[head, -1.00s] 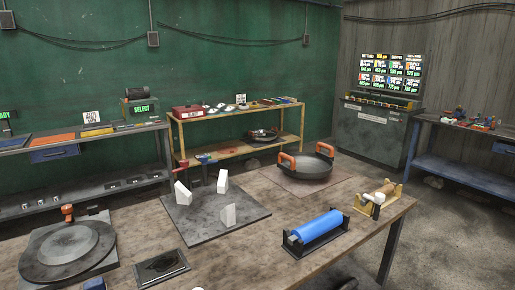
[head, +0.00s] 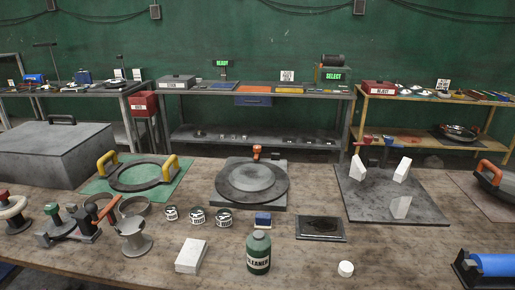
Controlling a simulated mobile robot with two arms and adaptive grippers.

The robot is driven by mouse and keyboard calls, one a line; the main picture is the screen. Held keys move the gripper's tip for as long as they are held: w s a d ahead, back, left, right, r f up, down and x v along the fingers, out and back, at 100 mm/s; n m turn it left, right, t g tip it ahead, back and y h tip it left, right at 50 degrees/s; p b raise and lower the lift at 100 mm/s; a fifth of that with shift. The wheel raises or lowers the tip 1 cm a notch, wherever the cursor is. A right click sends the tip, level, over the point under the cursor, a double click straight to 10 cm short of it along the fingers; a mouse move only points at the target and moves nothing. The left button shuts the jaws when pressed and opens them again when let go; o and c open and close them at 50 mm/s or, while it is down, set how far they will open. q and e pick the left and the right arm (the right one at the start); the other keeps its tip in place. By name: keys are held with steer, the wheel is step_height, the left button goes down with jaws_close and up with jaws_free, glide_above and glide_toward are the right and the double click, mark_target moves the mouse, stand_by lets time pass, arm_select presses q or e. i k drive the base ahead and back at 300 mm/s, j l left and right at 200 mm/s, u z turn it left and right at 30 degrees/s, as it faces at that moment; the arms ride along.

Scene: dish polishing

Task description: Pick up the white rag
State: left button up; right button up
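A white, folded, block-like item (head: 191,256) lies flat near the front of the wooden table, left of the green cleaner bottle (head: 258,252). It looks like the white rag, though its cloth texture cannot be made out. Nothing touches it. Neither of my grippers shows in the head view.
The workbench (head: 330,265) holds a round dark turntable (head: 252,180), a plate with white wedges (head: 390,190), a blue sponge-like block (head: 263,219), a white cap (head: 346,268), a blue roller (head: 490,264) and several small tins. A large grey box (head: 55,150) stands left.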

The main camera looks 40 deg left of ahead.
mark_target(192, 255)
steer(key=u, duration=1.85)
